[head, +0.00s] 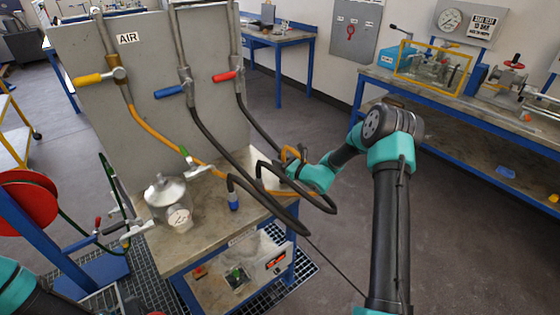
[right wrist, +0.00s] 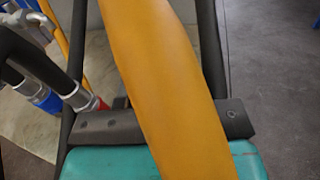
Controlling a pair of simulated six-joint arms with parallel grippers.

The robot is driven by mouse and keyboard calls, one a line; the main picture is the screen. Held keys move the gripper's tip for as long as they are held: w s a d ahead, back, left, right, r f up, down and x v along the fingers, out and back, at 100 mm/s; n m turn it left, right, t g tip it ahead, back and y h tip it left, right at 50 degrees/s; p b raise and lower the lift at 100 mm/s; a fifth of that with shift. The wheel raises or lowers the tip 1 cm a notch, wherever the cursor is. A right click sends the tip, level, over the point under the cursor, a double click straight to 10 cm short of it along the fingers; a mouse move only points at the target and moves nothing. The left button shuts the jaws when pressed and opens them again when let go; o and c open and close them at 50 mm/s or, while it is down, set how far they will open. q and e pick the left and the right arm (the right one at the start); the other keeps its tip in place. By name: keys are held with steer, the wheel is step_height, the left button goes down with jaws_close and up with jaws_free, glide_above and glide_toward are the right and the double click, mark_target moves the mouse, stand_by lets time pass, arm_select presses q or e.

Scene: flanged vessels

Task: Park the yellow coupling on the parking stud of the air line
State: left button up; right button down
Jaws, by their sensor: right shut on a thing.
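In the head view the yellow hose (head: 152,134) runs from the yellow-handled valve (head: 101,76) under the AIR sign, down across the bench and up in a loop to my right gripper (head: 296,166). My right gripper is shut at the hose's end, beyond the bench's right edge. In the right wrist view the yellow hose (right wrist: 165,85) passes close before the camera and covers the middle of the dark gripper (right wrist: 165,125). The yellow coupling in the jaws is hidden by it. I cannot make out the air line's parking stud. My left gripper is out of view.
Black hoses hang from the blue (head: 170,91) and red (head: 224,76) valves, and cross near my right gripper. Floor right of the bench is free.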

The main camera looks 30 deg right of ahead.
steer(key=shift+f, duration=0.65)
steer(key=c, duration=0.8)
jaws_free()
steer(key=v, duration=1.7)
steer(key=shift+s+d, duration=0.15)
steer(key=shift+s, duration=0.05)
